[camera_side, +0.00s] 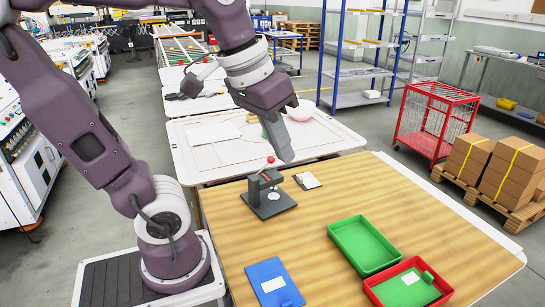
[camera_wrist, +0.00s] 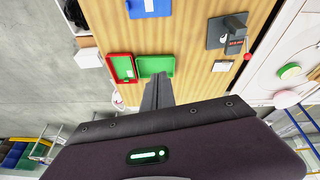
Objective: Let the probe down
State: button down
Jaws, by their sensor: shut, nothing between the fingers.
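A dark grey nozzle gantry (camera_side: 268,195) stands on the wooden table, with a flat base, an upright and an arm on top. A red ball knob (camera_side: 270,159) sits at its top. In the wrist view the gantry (camera_wrist: 222,32) is at the upper right, with the red knob (camera_wrist: 248,56) at one end. My gripper (camera_side: 285,156) is shut and empty, above the table. Its tip looks close to the knob in the side view, but the wrist view shows the closed fingers (camera_wrist: 158,88) well apart from the gantry.
A small white card (camera_side: 307,181) lies beside the gantry. A green tray (camera_side: 336,231), a red tray (camera_side: 372,293) and a blue clipboard (camera_side: 262,271) lie nearer the front. A white table (camera_side: 190,165) stands behind.

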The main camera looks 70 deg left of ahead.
aim_at(265, 167)
jog(key=w+a+n+g+y, duration=0.1)
jog(key=w+a+n+g, duration=0.4)
jog(key=w+a, duration=1.05)
jog(key=w+a+f+n+g, duration=0.1)
jog(key=a+f+n+g, duration=0.1)
jog(key=a+f, duration=0.3)
jog(key=a+f+n+g+y, duration=0.1)
jog(key=a+f+n+g, duration=0.1)
jog(key=a+f, duration=0.4)
jog(key=a, duration=0.5)
jog(key=shift+w+f+n, duration=0.3)
jog(key=shift+w+n, duration=0.05)
jog(key=shift+n, duration=0.05)
jog(key=s+d+f, duration=0.1)
jog(key=s+f, duration=0.4)
jog(key=f, duration=0.2)
jog(key=shift+s+d+f, duration=0.25)
jog(key=shift+s+d, duration=0.05)
jog(key=shift+d, duration=0.1)
